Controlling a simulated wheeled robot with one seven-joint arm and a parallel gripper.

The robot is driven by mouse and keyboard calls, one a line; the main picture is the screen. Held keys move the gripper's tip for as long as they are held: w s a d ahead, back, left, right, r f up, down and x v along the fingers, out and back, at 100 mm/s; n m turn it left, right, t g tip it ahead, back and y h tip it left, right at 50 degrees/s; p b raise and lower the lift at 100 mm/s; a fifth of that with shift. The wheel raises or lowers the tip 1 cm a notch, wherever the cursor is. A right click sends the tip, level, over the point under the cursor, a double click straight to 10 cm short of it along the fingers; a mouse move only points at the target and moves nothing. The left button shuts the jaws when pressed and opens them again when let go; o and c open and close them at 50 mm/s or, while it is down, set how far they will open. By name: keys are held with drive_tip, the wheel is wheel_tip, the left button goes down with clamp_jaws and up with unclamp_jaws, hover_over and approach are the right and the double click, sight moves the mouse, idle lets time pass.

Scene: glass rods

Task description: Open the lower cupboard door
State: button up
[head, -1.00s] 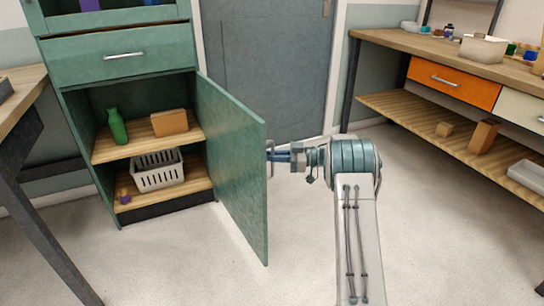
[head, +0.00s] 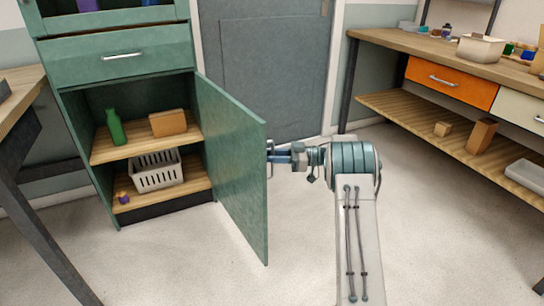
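The green lower cupboard door (head: 232,165) stands wide open, swung out toward the front right on its right-hand hinge side. Its inner face is toward me. A bit of its metal handle (head: 270,158) shows just past the door's free edge. My gripper (head: 276,155) is at that handle, on the outer side of the door. The fingertips are partly hidden by the door edge and small, so I cannot tell whether they are closed on the handle.
Inside the cupboard (head: 140,95) are a green bottle (head: 114,126), a brown box (head: 168,123), a white basket (head: 156,170) and a small purple item (head: 123,195). A workbench (head: 450,60) stands at right, a table (head: 20,110) at left. The floor between is clear.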

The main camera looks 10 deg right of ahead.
drive_tip(key=s+d+p, duration=0.2)
drive_tip(key=d+p, duration=0.1)
drive_tip(key=d, duration=1)
drive_tip(key=shift+s, duration=0.25)
drive_tip(key=w+a+r+m+t+h+p, duration=0.1)
drive_tip(key=w+r+m+t+h+p, duration=0.2)
drive_tip(key=r, duration=0.7)
drive_tip(key=w+r+m+t+h+p, duration=0.2)
drive_tip(key=r+t+h+p, duration=0.3)
drive_tip(key=r, duration=0.4)
drive_tip(key=w+a+r+m+t+h+p, duration=0.1)
drive_tip(key=w+r+m+t+h+p, duration=0.3)
drive_tip(key=r, duration=0.6)
drive_tip(key=s+d+r+m+t+h+p, duration=0.1)
drive_tip(key=s+r+m+h+p, duration=0.3)
drive_tip(key=r, duration=0.4)
drive_tip(key=s+a+m+g+p, duration=0.1)
drive_tip(key=s+a+g+p, duration=0.2)
drive_tip(key=s, duration=1.1)
drive_tip(key=s+a+m+g+h+p, duration=0.1)
drive_tip(key=s+a+g+p, duration=0.3)
drive_tip(key=s, duration=1.1)
drive_tip(key=s+a+m+g+p, duration=0.1)
drive_tip(key=s+a+g+p, duration=0.3)
drive_tip(key=s, duration=1.1)
drive_tip(key=f+g+p, duration=0.1)
drive_tip(key=g, duration=0.1)
drive_tip(key=shift+g+h, duration=0.3)
drive_tip(key=shift+d+r, duration=0.1)
drive_tip(key=shift+d, duration=0.05)
